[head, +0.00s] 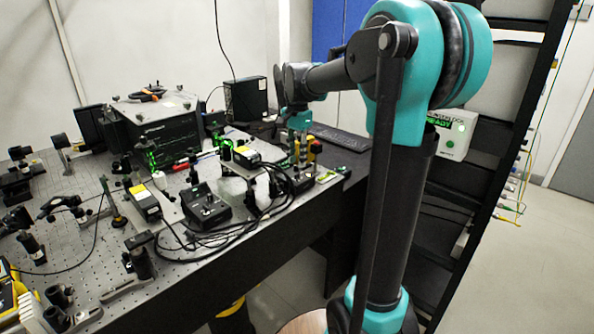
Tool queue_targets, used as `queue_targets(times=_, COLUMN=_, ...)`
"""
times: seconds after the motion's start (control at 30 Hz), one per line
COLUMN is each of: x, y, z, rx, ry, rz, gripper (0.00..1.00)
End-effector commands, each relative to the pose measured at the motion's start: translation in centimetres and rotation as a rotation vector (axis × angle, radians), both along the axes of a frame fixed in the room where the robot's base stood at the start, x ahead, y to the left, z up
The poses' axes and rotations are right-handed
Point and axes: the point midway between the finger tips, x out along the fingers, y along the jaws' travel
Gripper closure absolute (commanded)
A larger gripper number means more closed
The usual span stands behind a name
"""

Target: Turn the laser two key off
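Two laser heads with yellow labels stand on the optical bench (80,262) in the head view: a nearer one (146,204) at left and a farther one (246,156) at centre. A black control box (206,208) with small knobs on top sits between them, with black cables beside it. I cannot tell which laser is number two, and no key is clear at this size. My gripper (302,152) is at the far right part of the bench, to the right of the farther laser head, low near small yellow and red items. Its fingers are too small and cluttered to read.
A large black instrument (152,130) stands at the back left, and a black box (246,100) at the back. Optical mounts crowd the left of the bench. A black keyboard (340,136) lies behind my gripper.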

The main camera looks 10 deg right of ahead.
Motion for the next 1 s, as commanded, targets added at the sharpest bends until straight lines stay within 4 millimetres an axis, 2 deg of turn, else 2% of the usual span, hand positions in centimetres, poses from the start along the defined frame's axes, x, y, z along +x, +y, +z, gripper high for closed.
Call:
queue_targets(times=0.1, x=0.0, y=0.0, z=-2.1, rx=0.0, ry=0.0, rz=0.0, gripper=0.73)
queue_targets(times=0.3, x=0.0, y=0.0, z=-4.2, rx=0.0, ry=0.0, rz=0.0, gripper=0.73)
queue_targets(times=0.67, x=0.0, y=0.0, z=-4.8, rx=0.0, ry=0.0, rz=0.0, gripper=0.73)
queue_targets(times=0.7, x=0.0, y=0.0, z=-4.8, rx=0.0, ry=0.0, rz=0.0, gripper=0.74)
queue_targets(times=0.9, x=0.0, y=0.0, z=-4.8, rx=0.0, ry=0.0, rz=0.0, gripper=0.99)
queue_targets(times=1.0, x=0.0, y=0.0, z=-4.8, rx=0.0, ry=0.0, rz=0.0, gripper=1.0)
